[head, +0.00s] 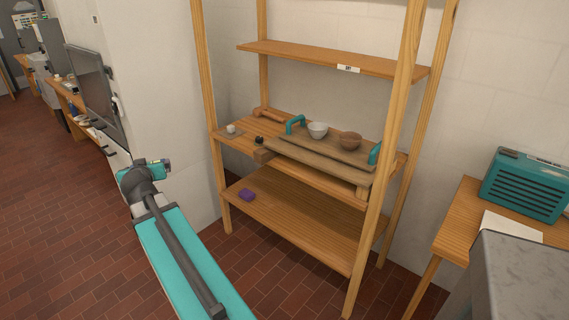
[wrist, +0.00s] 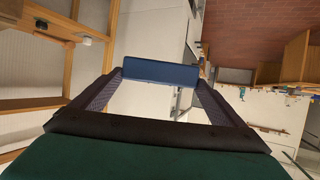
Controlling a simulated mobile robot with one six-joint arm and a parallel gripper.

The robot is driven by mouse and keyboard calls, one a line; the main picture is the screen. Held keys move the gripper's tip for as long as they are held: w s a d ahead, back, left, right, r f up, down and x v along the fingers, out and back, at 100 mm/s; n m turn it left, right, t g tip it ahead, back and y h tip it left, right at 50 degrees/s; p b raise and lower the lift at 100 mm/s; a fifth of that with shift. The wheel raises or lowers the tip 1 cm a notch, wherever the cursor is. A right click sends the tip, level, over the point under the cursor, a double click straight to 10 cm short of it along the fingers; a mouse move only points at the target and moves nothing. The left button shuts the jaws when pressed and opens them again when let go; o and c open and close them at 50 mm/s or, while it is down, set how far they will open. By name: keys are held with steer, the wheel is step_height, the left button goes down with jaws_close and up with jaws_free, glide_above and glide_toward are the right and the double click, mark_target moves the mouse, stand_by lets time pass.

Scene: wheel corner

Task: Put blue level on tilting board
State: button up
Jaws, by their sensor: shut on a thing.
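The blue level (wrist: 160,72) is a blue bar across the fingertips in the wrist view. My gripper (wrist: 160,76) is shut on it, with a finger at each end. In the head view my gripper (head: 146,170) is at the left, in the air, well apart from the shelf; the level is hard to make out there. The tilting board (head: 315,157) is a wooden board with teal handles on the middle shelf. A white bowl (head: 318,130) and a brown bowl (head: 350,142) stand on it. How the board is supported underneath is mostly hidden.
The wooden rack's front posts (head: 384,150) stand before the shelf ends. An upper shelf (head: 335,59) hangs above the board. A teal radio (head: 525,184) stands on a side table. The tiled floor before the rack is clear.

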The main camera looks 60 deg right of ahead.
steer(key=s+d+f+m+g+h+b, duration=0.1)
steer(key=s+d+m+g, duration=0.5)
steer(key=s+d, duration=0.8)
steer(key=s+d+f+m+g+h+b, duration=0.1)
steer(key=s+d+m+g, duration=0.5)
steer(key=s+d, duration=0.9)
steer(key=shift+s+d+f+m+g+h+b, duration=0.15)
steer(key=shift+s+d+m+g+h+b, duration=0.15)
steer(key=shift+s+g+h+b, duration=0.6)
steer(key=shift+w, duration=0.1)
steer(key=s+d+f+p, duration=0.1)
steer(key=s+d+p, duration=0.3)
steer(key=s+d, duration=0.6)
steer(key=shift+d+f, duration=0.25)
steer(key=shift+d, duration=0.9)
steer(key=shift+f+p, duration=0.6)
steer(key=shift+f, duration=1.15)
